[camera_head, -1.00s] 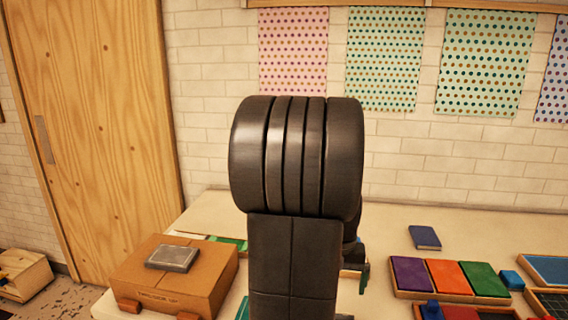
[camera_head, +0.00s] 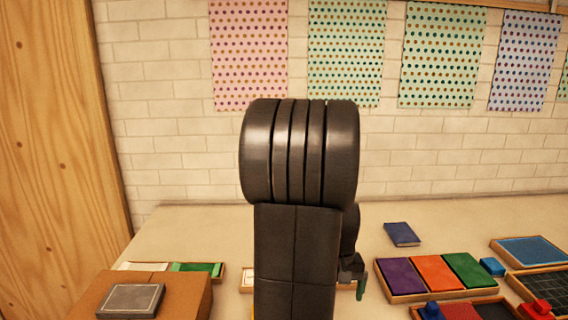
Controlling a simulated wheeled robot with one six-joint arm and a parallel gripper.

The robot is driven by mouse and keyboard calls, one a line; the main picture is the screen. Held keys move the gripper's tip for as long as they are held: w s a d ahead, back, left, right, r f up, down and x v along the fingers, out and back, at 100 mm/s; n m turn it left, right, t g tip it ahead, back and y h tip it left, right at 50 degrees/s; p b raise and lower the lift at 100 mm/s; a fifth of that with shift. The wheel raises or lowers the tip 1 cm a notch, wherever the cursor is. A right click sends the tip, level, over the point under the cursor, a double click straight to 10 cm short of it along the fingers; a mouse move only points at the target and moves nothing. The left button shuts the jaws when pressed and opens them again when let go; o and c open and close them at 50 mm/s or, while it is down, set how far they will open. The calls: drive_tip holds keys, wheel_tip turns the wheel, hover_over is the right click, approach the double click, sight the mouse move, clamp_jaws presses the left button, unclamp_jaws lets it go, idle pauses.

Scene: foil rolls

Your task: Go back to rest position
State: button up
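My black arm stands upright in the middle of the view and hides the table behind it. A dark end part that appears to be my gripper (camera_head: 357,272) shows just right of the arm, low over the table. A small green piece is at its tip. I cannot tell whether this is a finger or something held, nor whether the gripper is open or shut. No foil roll can be made out clearly.
The pale table (camera_head: 290,216) spans the view before a brick wall. A cardboard box (camera_head: 185,296) with a grey slab (camera_head: 131,300) is front left; a green-lidded tray (camera_head: 197,268) lies behind it. A blue book (camera_head: 402,234) and coloured trays (camera_head: 433,273) are right. A wooden door (camera_head: 65,130) is left.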

wheel_tip(320, 180, down, 6)
drive_tip(key=shift+w+a+r, duration=0.1)
drive_tip(key=shift+a+r, duration=0.05)
idle(0.4)
